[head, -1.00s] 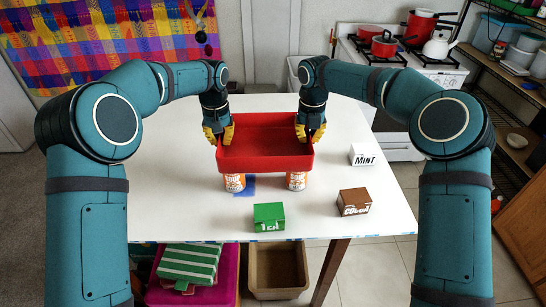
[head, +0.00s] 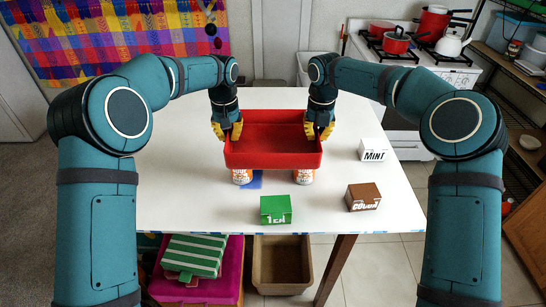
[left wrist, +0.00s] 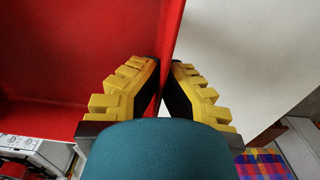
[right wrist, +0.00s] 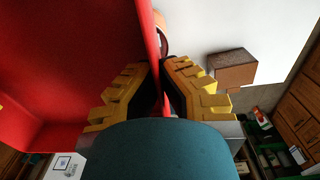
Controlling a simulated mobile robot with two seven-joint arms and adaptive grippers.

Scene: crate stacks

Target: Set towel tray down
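A red tray (head: 273,160) is level above the white table in the head view, and its inside looks empty. My left gripper (head: 227,132) is shut on its left wall; the wall also shows between the yellow fingers (left wrist: 164,75) in the left wrist view. My right gripper (head: 319,132) is shut on its right wall, as the right wrist view shows (right wrist: 160,80). Two soup cans (head: 242,177) (head: 303,177) stand under the tray's front; I cannot tell whether it touches them. A magenta tray (head: 196,289) with green-striped towels (head: 194,255) is low beneath the table's front edge.
On the white table (head: 180,200) are a green tea box (head: 276,210), a brown cocoa box (head: 363,197) and a white mint box (head: 373,150). A blue patch (head: 256,181) lies between the cans. A brown bin (head: 282,265) is beside the magenta tray. A stove (head: 455,80) stands behind right.

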